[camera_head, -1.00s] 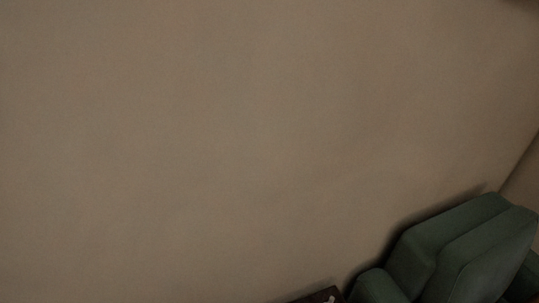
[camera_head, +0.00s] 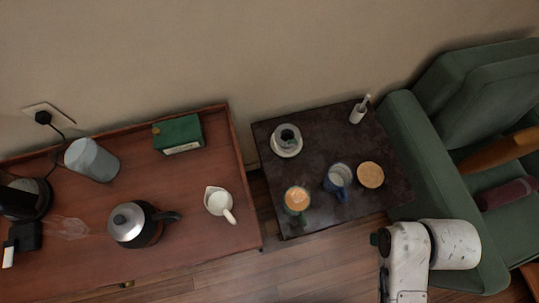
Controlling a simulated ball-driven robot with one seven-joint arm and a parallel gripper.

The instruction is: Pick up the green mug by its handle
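The green mug (camera_head: 294,216) stands upright on the dark side table (camera_head: 318,135), near its front left edge. It holds something light brown, and its handle seems to face the table's front edge. A blue mug (camera_head: 341,183) stands just right of it. A white arm of mine shows at the lower right, in front of the green armchair. My gripper itself cannot be made out, and nothing touches the green mug.
A round tan coaster (camera_head: 371,174), a dark cup on a saucer (camera_head: 286,154) and a small white holder (camera_head: 358,112) share the table. A wooden cabinet (camera_head: 185,235) with a kettle (camera_head: 137,224) and a white jug (camera_head: 218,201) stands left. The armchair (camera_head: 404,125) borders the right.

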